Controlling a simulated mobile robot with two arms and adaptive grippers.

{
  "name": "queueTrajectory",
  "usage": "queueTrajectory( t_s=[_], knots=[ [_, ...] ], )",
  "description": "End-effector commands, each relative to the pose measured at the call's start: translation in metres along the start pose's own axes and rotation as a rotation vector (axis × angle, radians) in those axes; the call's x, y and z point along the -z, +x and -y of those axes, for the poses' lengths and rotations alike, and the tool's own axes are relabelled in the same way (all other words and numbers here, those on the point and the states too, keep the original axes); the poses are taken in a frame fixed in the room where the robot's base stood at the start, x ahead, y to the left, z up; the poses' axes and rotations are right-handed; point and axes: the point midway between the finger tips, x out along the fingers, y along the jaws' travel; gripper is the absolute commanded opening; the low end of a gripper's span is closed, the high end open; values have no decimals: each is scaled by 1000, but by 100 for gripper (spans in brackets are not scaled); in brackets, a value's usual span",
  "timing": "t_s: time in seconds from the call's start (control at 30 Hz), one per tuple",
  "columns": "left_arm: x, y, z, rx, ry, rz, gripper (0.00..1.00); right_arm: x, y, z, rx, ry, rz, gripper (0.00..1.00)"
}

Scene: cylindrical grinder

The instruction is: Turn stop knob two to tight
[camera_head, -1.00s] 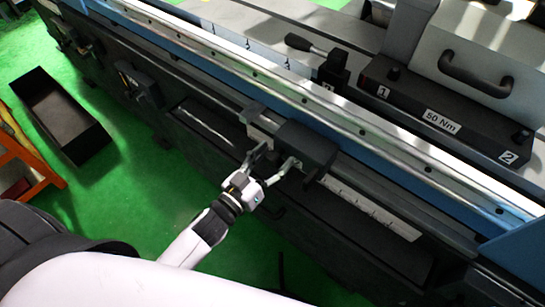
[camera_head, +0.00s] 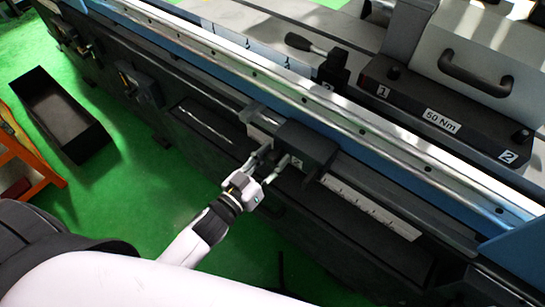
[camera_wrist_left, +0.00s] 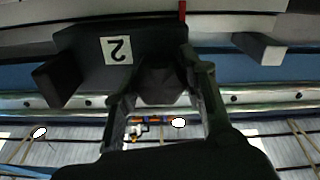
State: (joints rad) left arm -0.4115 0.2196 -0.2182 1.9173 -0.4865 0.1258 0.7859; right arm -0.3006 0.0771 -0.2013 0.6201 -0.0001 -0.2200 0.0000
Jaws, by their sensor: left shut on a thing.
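The dark stop block (camera_head: 305,146) sits on the machine's front rail and bears a white "2" label (camera_head: 297,162). In the left wrist view the label (camera_wrist_left: 118,50) appears upside down. Below the block's face there, the dark stop knob (camera_wrist_left: 160,84) sits between my two fingers. My left gripper (camera_head: 276,158) is at the block's front face and shut on this knob. The fingers largely hide the knob in the head view. Whether the knob is tight cannot be seen. My right gripper is not in view.
A metal scale strip (camera_head: 370,207) runs right of the block along the rail. A black lever (camera_head: 305,43) sits behind. An open black bin (camera_head: 60,115) lies on the green floor.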

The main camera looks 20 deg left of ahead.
Motion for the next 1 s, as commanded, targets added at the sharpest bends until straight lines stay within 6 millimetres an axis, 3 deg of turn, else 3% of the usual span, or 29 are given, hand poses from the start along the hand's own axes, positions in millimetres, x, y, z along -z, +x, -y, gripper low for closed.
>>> queueTrajectory(
  t_s=[0.37,1.0],
  knots=[
    [1,0,-1,0,130,-1,10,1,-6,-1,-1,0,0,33],
    [0,0,-2,1,716,0,10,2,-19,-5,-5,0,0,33]
  ],
)
